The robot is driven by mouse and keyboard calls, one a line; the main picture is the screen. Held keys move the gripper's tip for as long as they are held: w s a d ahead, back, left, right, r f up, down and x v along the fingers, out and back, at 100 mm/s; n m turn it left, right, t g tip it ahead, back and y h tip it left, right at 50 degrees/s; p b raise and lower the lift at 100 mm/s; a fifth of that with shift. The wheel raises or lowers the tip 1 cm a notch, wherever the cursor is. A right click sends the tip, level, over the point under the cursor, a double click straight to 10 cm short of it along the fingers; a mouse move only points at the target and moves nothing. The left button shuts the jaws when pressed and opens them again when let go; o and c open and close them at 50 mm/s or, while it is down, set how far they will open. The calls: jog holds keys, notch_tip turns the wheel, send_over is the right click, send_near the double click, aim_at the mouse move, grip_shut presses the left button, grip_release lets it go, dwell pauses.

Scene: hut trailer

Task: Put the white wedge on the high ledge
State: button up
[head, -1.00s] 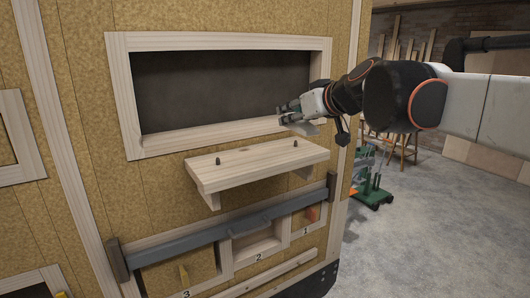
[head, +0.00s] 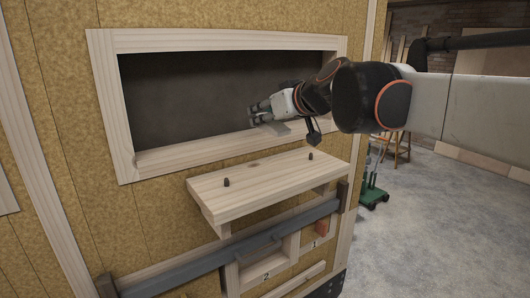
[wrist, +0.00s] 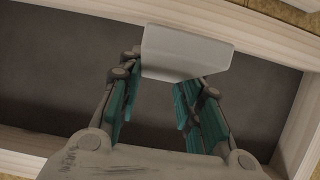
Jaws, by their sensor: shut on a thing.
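In the wrist view the wedge (wrist: 186,53) shows whole across the green-padded fingertips of my gripper (wrist: 160,85). The wedge is in front of the lower right part of a dark framed opening, near its wooden bottom ledge (head: 190,153). I cannot tell whether it touches that ledge. The ledge's top looks bare to the left of my gripper.
A wooden shelf (head: 240,187) with two dark pegs juts out below the opening. A grey bar (head: 185,272) and numbered cubbies lie under it. The opening's right frame (head: 335,75) is close to my arm. Open floor (head: 440,220) lies to the right.

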notch_tip(320, 180, down, 10)
jog(key=shift+d+f+p, duration=0.1)
jog(key=shift+f+p, duration=0.15)
jog(key=shift+p, duration=0.4)
jog(key=shift+s, duration=0.15)
jog(key=shift+f, duration=0.1)
jog(key=o, duration=1.1)
jog(key=shift+c, duration=0.2)
